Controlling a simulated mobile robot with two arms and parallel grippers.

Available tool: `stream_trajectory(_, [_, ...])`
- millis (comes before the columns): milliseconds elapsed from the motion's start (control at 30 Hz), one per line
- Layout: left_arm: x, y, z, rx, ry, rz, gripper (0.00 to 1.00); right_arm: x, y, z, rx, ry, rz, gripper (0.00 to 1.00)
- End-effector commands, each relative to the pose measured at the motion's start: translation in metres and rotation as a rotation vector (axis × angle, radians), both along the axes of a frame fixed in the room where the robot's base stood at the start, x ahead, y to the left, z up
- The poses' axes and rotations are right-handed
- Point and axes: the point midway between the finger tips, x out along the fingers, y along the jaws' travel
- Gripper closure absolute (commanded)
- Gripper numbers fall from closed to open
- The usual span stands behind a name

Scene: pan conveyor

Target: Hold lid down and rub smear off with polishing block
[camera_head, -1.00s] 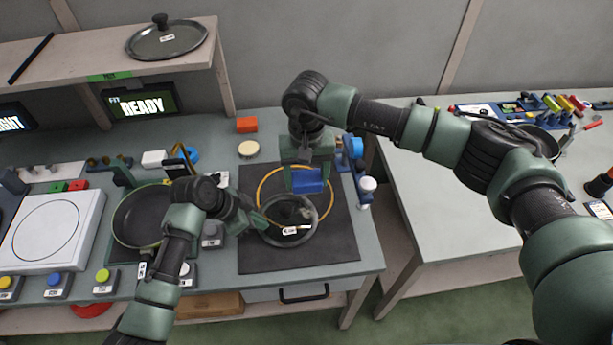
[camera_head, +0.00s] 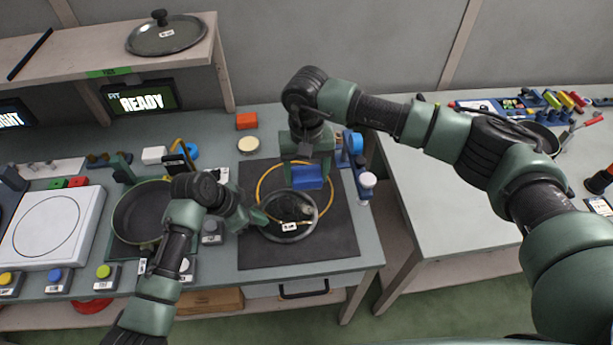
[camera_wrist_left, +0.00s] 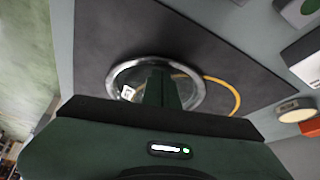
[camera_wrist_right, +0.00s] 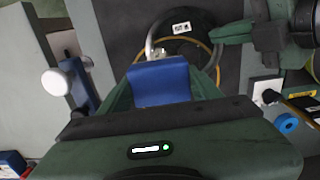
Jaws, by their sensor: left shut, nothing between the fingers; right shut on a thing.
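The round lid (camera_head: 285,235), dark with a bright metal rim and a white label, lies on the dark mat. It also shows in the left wrist view (camera_wrist_left: 197,98) and right wrist view (camera_wrist_right: 152,45). My left gripper (camera_head: 264,218) is shut and empty, its fingertips over the lid's left part; I cannot tell if they touch it. My right gripper (camera_head: 307,168) is shut on the blue polishing block (camera_head: 308,179), at the lid's far edge; contact between block and lid cannot be told. I cannot make out the smear for certain.
A yellow ring (camera_head: 262,184) is on the dark mat (camera_head: 335,247) around the lid's far side. A pan (camera_head: 128,215) stands left of my left arm. A blue rack with a white knob (camera_head: 367,180) stands right of the mat. The mat's front right is clear.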

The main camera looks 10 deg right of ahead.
Motion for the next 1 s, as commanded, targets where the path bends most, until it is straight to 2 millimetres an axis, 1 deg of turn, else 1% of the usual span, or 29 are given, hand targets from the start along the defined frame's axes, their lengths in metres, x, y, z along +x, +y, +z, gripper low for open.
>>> stream_trajectory(33, [-0.007, 0.001, -0.009, 0.009, 0.02, -0.004, 1.0, 0.0, 0.0, -0.001, 0.0, 0.0, 0.0, 0.69])
stream_trajectory(200, [-0.007, 0.001, -0.009, 0.009, 0.021, -0.005, 1.0, -0.001, -0.002, -0.004, 0.011, 0.004, -0.001, 0.69])
stream_trajectory(267, [-0.007, 0.001, -0.009, 0.009, 0.021, -0.005, 1.0, -0.004, -0.006, -0.011, 0.042, 0.013, -0.001, 0.69])
stream_trajectory(400, [-0.007, 0.001, -0.009, 0.01, 0.02, -0.004, 1.0, -0.012, -0.02, -0.034, 0.165, 0.028, -0.001, 0.69])
stream_trajectory(533, [-0.007, 0.001, -0.009, 0.01, 0.021, -0.005, 1.0, -0.018, -0.03, -0.045, 0.249, 0.022, -0.002, 0.69])
stream_trajectory(733, [-0.007, 0.001, -0.009, 0.008, 0.022, -0.005, 1.0, -0.019, -0.028, -0.058, 0.278, 0.016, 0.001, 0.69])
stream_trajectory(1000, [-0.007, 0.001, -0.009, 0.01, 0.021, -0.005, 1.0, -0.02, -0.021, -0.086, 0.276, 0.018, -0.001, 0.69])
